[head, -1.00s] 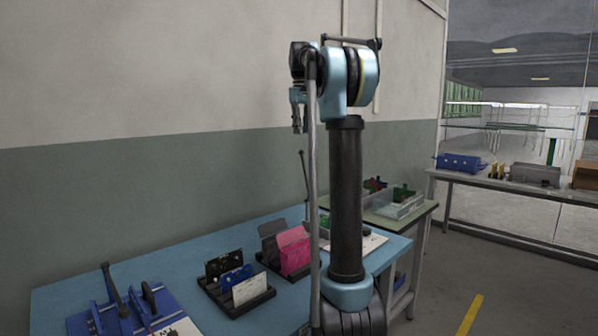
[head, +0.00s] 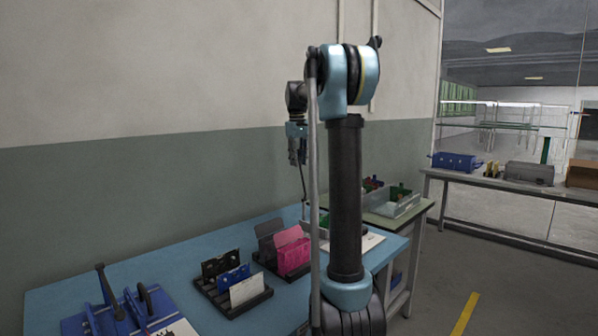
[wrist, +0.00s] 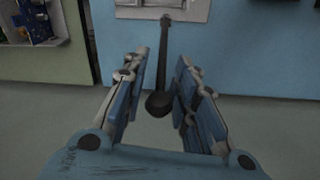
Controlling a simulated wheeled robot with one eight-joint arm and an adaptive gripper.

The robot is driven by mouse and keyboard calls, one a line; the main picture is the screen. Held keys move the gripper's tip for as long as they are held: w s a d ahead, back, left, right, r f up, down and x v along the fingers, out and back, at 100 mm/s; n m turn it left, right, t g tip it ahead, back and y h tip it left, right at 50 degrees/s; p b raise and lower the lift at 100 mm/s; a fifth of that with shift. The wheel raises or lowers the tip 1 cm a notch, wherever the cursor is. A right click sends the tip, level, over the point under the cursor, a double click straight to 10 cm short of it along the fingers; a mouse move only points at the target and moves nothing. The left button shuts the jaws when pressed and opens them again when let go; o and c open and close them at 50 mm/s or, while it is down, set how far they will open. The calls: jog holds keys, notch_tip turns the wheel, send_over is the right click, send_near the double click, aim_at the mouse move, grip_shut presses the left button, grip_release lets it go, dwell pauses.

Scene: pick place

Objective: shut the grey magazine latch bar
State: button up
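The grey latch bar (head: 304,187) stands up, thin and dark, at the far end of the blue table, partly hidden by my arm. In the wrist view the bar (wrist: 163,60) runs from a pale plate at the top edge down to a dark round knob (wrist: 158,103). My gripper (head: 297,160) points down at the bar's upper end. In the wrist view my gripper (wrist: 158,88) is open, with one finger on each side of the bar and visible gaps beside the knob. I cannot tell the knob's depth between the fingers. The magazine is mostly hidden behind my arm.
Black racks with upright plates, one holding pink ones (head: 292,252), stand on the blue table (head: 120,272). A blue fixture with a lever (head: 110,300) is at the near left. A green-topped table with bins (head: 395,207) adjoins at the right.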

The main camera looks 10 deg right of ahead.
jog(key=shift+d+f, duration=0.1)
jog(key=shift+f, duration=1.9)
grip_shut()
